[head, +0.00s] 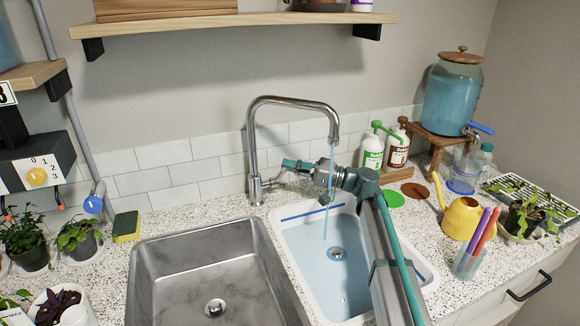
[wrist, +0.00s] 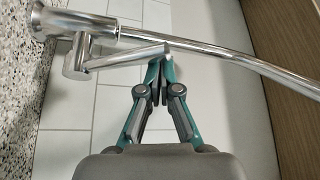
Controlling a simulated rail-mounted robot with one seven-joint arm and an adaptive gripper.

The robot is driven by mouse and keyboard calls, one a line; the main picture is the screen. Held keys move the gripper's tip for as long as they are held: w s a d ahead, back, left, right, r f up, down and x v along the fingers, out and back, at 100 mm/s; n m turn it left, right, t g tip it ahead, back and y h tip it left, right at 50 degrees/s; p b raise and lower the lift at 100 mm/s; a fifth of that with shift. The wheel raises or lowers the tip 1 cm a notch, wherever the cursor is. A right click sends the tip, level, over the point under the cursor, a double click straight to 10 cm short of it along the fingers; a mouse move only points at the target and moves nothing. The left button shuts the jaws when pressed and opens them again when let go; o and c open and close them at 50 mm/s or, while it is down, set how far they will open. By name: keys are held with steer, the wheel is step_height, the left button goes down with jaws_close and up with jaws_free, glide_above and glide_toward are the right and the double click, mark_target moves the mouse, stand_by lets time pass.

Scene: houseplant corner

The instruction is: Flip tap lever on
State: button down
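The chrome tap (head: 252,150) stands behind the sinks, its spout arching right over the white basin. A thin pale-blue stream (head: 327,205) runs from the spout into the basin. The tap's lever (wrist: 125,57) sticks out sideways from its body in the wrist view; in the head view it is small and partly hidden by my gripper. My gripper (head: 290,164) points left at the tap from the spout side. In the wrist view its teal fingertips (wrist: 158,66) are together with nothing seen between them, right at the lever's free end. I cannot tell whether they touch it.
A steel sink (head: 175,260) lies left of the white basin (head: 290,240). Bottles (head: 372,150), a yellow watering can (head: 462,217) and a blue water dispenser (head: 452,97) stand to the right. Potted plants (head: 80,240) and a sponge (head: 127,226) are left. A shelf (head: 230,22) hangs above.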

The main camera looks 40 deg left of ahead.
steer(key=shift+s+d+f, duration=0.25)
steer(key=shift+f, duration=0.05)
steer(key=r+v, duration=0.1)
steer(key=v, duration=0.6)
steer(key=shift+w+f, duration=0.2)
steer(key=shift+w, duration=0.2)
steer(key=shift+a, duration=0.1)
